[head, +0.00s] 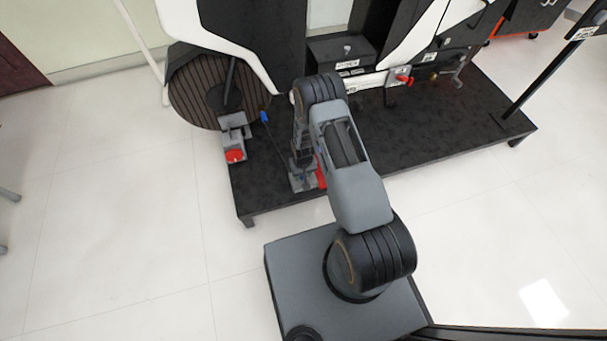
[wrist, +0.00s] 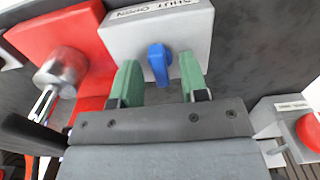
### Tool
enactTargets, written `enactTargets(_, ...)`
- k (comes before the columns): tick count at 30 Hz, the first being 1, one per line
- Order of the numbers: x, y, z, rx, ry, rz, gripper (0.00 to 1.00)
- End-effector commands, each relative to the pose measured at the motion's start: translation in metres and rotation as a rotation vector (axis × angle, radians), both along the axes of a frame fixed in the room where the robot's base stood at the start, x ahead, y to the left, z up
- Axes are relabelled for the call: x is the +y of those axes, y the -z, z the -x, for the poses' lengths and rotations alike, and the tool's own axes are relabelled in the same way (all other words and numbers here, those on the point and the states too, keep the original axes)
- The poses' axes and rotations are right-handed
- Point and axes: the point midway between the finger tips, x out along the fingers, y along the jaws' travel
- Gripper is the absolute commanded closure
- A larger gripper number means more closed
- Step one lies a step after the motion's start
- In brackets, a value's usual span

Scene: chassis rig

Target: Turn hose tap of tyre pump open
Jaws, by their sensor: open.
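The blue hose tap (wrist: 159,62) sits on the front of a grey block (wrist: 190,38) in the wrist view, its handle pointing down in the picture. A white label (wrist: 152,10) with upside-down SHUT and OPEN markings is on the block's edge above it. My gripper (wrist: 161,78) is open, with one green finger on each side of the tap. I cannot tell whether either finger touches it. In the head view my gripper (head: 303,172) is low over the black platform, and my arm hides most of the pump there.
A red block (wrist: 55,38) with a metal fitting (wrist: 60,72) is close on the left in the wrist view. A grey box with a red button (wrist: 310,131) is at the right. The black platform (head: 415,140) carries other fixtures, including a red-ended grey unit (head: 234,148).

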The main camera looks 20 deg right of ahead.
Motion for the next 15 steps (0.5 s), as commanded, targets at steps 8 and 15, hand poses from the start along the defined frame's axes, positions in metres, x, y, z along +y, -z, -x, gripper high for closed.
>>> enactTargets(8, -0.0001, 0.0002, -0.0002, -0.001, 0.000, 0.000, 0.61)
enactTargets(15, -0.0001, 0.0001, -0.0003, -0.001, 0.000, 0.000, 0.84)
